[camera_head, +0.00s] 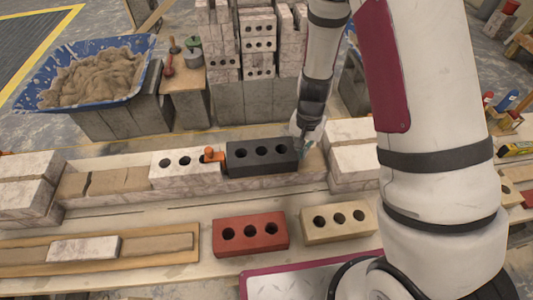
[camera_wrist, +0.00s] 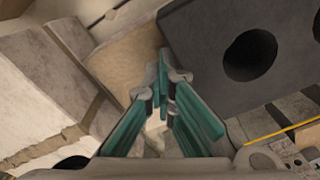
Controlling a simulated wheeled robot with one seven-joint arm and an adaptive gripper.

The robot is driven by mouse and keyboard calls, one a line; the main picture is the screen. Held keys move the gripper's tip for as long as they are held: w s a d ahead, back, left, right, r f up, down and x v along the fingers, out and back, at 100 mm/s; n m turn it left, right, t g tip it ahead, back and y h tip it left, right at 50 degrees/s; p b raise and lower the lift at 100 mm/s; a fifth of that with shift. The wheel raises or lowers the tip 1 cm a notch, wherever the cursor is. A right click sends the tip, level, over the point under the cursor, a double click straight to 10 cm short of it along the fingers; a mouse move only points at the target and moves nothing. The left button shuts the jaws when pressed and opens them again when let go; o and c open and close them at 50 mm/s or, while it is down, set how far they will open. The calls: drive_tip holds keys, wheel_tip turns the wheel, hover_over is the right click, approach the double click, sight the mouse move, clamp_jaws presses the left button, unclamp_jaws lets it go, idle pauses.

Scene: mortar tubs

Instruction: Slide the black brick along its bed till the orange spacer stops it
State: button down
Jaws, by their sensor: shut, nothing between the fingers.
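The black brick (camera_head: 262,157), with three holes, lies on the wall course. The orange spacer (camera_head: 213,155) is at its left end, against a white holed brick (camera_head: 178,168). Brick and spacer look touching or nearly so; I cannot tell if a thin gap remains. My gripper (camera_head: 307,150) is shut and empty, low beside the black brick's right end. In the wrist view, the teal fingers (camera_wrist: 170,85) are close together, with the black brick (camera_wrist: 235,45) at the upper right. Whether the fingertips touch the brick is unclear. The spacer is not visible in the wrist view.
White blocks (camera_head: 352,150) stand right of my gripper. A red brick (camera_head: 250,234) and a cream brick (camera_head: 338,222) lie in front. Behind are stacked white bricks (camera_head: 259,40) and a blue mortar tub (camera_head: 90,75). A wooden tray (camera_head: 185,245) lies front left.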

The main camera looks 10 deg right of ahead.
drive_tip(key=shift+a, duration=0.5)
drive_tip(key=shift+d, duration=0.1)
idle(0.3)
drive_tip(key=shift+d, duration=0.7)
wheel_tip(320, 180, up, 9)
drive_tip(key=p, duration=0.6)
idle(0.6)
drive_tip(key=s+a+r+n+t+y, duration=0.1)
drive_tip(key=s+r, duration=0.3)
drive_tip(key=r, duration=0.7)
drive_tip(key=s+r+n+t, duration=0.15)
drive_tip(key=s+r, duration=0.25)
drive_tip(key=r, duration=0.6)
drive_tip(key=s+d+r+n+t, duration=0.1)
drive_tip(key=s+r, duration=0.3)
drive_tip(key=s, duration=0.4)
drive_tip(key=s+d+r+n+h, duration=0.1)
drive_tip(key=s+r+n, duration=0.1)
drive_tip(key=s+r, duration=0.3)
drive_tip(key=s, duration=0.4)
drive_tip(key=shift+d+r+t, duration=0.15)
drive_tip(key=shift+d+t, duration=0.2)
